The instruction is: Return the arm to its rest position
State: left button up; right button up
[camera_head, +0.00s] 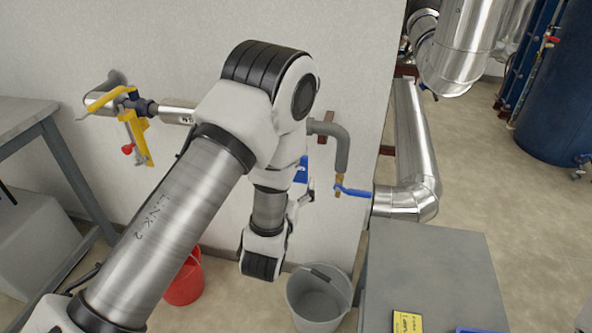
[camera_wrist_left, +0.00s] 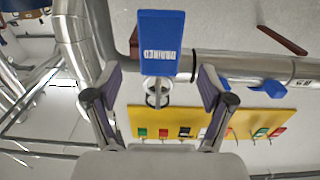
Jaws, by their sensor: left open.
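My left arm (camera_head: 165,230) reaches in from the lower left of the head view and bends down in front of the wall. My left gripper is mostly hidden behind its wrist there. In the left wrist view the gripper (camera_wrist_left: 160,80) is open, with its two fingers spread apart. A blue tag reading "DRAINED" (camera_wrist_left: 160,45) shows between and beyond the fingers, near a pipe; the fingers do not touch it. Part of a blue tag (camera_head: 301,170) also shows beside my arm in the head view. My right gripper is in neither view.
A blue-handled valve (camera_head: 352,192) and metal pipe (camera_head: 415,140) stand right of the arm. A yellow device (camera_head: 135,125) is on the left pipe. A red bucket (camera_head: 184,283), grey bucket (camera_head: 318,300) and grey table (camera_head: 430,265) are below. A yellow board (camera_wrist_left: 208,124) holds several coloured tags.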

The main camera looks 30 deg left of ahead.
pick_arm(q)
jog(key=s+d+f+m+g+h+p, duration=0.1)
jog(key=s+f+g+h+p, duration=0.1)
jog(key=s+f+g, duration=0.6)
jog(key=s+d+f+m+g+h+p, duration=0.1)
jog(key=s+d+f+g+h+p, duration=0.1)
jog(key=s+f+g, duration=0.7)
jog(key=s+f, duration=0.3)
jog(key=s, duration=0.3)
jog(key=s+f+p, duration=0.1)
jog(key=s+f, duration=0.2)
jog(key=s, duration=0.4)
jog(key=shift+s+h, duration=0.3)
jog(key=shift+d, duration=0.1)
